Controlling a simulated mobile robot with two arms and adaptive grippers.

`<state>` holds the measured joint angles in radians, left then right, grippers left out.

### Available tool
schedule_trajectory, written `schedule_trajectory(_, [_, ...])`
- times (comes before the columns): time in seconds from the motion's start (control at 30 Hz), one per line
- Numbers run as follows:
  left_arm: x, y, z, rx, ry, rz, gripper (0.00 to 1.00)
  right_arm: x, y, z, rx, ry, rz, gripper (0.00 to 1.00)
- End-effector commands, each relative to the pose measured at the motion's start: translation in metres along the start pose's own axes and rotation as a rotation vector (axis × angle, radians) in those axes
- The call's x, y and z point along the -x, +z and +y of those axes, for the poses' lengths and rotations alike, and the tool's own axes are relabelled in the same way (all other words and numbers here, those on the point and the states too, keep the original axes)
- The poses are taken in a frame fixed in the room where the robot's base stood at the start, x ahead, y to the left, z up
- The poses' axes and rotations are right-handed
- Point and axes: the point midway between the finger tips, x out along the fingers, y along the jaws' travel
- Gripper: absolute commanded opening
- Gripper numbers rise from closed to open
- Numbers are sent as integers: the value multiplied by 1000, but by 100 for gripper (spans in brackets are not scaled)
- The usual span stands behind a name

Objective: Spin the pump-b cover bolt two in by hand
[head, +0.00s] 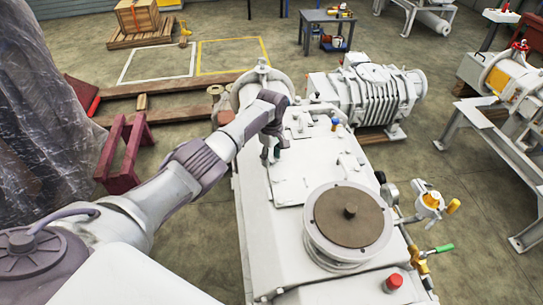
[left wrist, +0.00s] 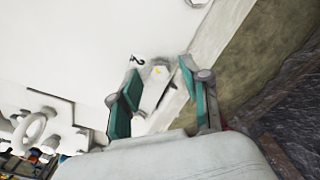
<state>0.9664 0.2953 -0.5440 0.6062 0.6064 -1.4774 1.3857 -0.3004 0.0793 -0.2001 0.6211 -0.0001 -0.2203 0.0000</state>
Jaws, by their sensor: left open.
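The white pump housing (head: 262,255) stands in the middle of the head view, with a flat cover plate (head: 293,190) on its top. My left gripper (head: 271,153) points down over the left edge of this plate. My right gripper is not in view.
A round brown-topped flange (head: 348,217) rises on the near part of the housing. A ribbed pump (head: 365,95) stands behind it to the right. A red stand (head: 122,150) and a plastic-wrapped object (head: 45,120) are at the left.

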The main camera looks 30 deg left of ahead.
Motion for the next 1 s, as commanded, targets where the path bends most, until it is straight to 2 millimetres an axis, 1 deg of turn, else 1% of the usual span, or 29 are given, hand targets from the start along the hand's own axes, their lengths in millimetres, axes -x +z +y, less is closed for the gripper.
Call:
schedule_trajectory(0.03, [0,0,0,0,1,0,47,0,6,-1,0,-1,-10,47])
schedule_trajectory(0.1, [0,0,0,0,1,0,47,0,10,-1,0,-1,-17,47])
schedule_trajectory(0.17, [0,0,0,0,1,0,37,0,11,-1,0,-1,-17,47])
schedule_trajectory(0.3, [1,0,0,0,1,0,14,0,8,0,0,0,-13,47])
schedule_trajectory(0.4, [1,0,0,0,0,0,0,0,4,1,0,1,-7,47])
schedule_trajectory(0.57, [1,0,0,-2,1,0,0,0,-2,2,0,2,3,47])
schedule_trajectory(0.77, [1,0,0,-35,1,0,0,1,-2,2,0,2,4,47])
schedule_trajectory(1.0, [1,0,0,-168,1,0,0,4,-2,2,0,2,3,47])
